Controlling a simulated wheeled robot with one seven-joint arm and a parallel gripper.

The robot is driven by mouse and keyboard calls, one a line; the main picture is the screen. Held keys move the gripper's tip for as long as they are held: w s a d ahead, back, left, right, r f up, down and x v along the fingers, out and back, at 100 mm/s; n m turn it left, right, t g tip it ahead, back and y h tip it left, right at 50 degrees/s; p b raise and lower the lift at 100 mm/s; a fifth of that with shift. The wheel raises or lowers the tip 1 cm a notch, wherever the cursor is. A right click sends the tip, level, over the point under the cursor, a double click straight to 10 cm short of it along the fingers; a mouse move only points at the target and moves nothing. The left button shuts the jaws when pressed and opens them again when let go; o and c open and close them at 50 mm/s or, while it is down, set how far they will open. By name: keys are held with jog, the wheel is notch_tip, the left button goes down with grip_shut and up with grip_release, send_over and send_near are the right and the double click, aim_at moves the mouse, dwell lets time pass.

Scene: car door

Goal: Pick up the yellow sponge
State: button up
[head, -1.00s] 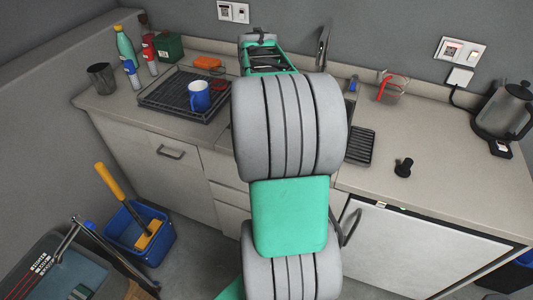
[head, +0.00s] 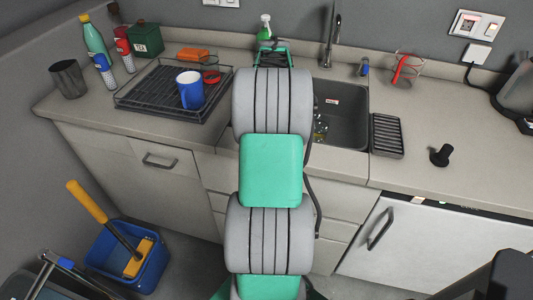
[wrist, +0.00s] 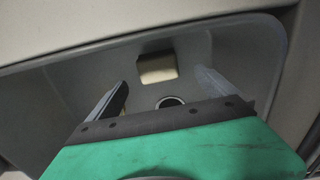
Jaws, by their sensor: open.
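The yellow sponge (wrist: 157,68) shows in the wrist view as a small pale yellow block in the grey sink, near the far wall. My gripper (wrist: 161,80) is open, with one finger on each side of the view and the sponge beyond and between the fingertips. Nothing is held. I cannot tell how far below the fingertips the sponge is. A round drain (wrist: 171,102) lies nearer to me than the sponge. In the head view my arm covers the left part of the sink (head: 345,110), and I cannot make out the sponge there.
A drying rack (head: 150,100) with a blue mug (head: 189,90) stands left of the sink. An orange block (head: 193,54) lies behind it. A faucet (head: 331,45) rises behind the sink, with a green spray bottle (head: 265,27) nearby. Clear items lie in the sink.

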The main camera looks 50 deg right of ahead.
jog(key=shift+w+f, duration=0.1)
jog(key=shift+f, duration=0.85)
jog(key=f, duration=0.6)
jog(key=shift+s+d+f, duration=0.2)
jog(key=shift+s+f, duration=0.05)
jog(key=shift+c, duration=0.2)
jog(key=c, duration=1.5)
jog(key=shift+o, duration=0.2)
notch_tip(320, 180, up, 10)
jog(key=shift+r, duration=0.1)
jog(key=o, duration=0.8)
jog(key=shift+c, duration=0.2)
jog(key=c, duration=0.5)
